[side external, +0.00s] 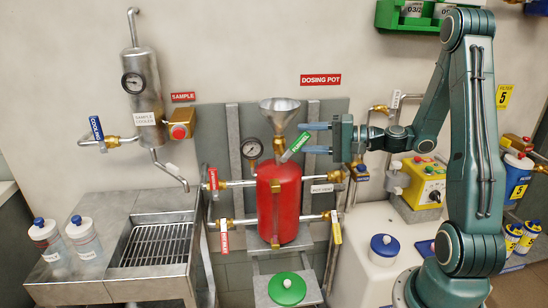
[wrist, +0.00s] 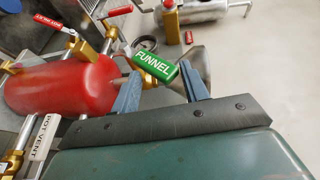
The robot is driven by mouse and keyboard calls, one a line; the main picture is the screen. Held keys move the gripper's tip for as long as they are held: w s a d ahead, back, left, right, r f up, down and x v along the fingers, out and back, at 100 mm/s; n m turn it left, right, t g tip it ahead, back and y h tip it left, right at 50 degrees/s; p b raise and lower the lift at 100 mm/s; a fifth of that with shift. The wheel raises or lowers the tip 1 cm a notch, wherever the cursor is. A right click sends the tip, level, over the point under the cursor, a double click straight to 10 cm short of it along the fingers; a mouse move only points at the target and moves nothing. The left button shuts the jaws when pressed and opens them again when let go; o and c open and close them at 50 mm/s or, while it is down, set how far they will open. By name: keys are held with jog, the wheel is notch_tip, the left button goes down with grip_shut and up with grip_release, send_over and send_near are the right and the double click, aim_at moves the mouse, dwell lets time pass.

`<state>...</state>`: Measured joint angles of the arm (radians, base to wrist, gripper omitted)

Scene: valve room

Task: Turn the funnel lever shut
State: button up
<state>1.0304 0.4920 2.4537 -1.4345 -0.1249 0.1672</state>
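The funnel lever, a green handle marked FUNNEL (side external: 295,147), sits at the brass valve (side external: 279,145) between the steel funnel (side external: 280,106) and the red pot (side external: 264,205). It slants up to the right in the side view. My gripper (side external: 304,138) is open at its right, one finger above the other, with the lever's upper end near the gap. In the wrist view the lever (wrist: 156,66) lies just beyond and between the two spread fingertips (wrist: 160,76). I cannot tell whether a finger touches it. The valve is mostly hidden there.
Red levers (side external: 213,179) (side external: 223,236) stand left of the pot. The pot vent tag (side external: 326,188) and a yellow lever (side external: 336,227) are on its right. A gauge (side external: 251,148) is behind left.

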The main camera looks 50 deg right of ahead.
notch_tip(320, 180, up, 16)
jog(key=shift+f, duration=0.25)
dwell(0.6)
jog(key=shift+c, duration=1)
jog(key=n+g+h, duration=0.1)
jog(key=n+g, duration=0.3)
jog(key=n, duration=0.3)
jog(key=n+g+h, duration=0.1)
jog(key=n+g, duration=0.3)
jog(key=n, duration=0.3)
jog(key=n+g+h, duration=0.1)
jog(key=n+g, duration=0.3)
jog(key=n, duration=0.4)
jog(key=shift+s+d+f, duration=0.15)
jog(key=shift+s+f, duration=0.05)
jog(key=shift+f, duration=0.15)
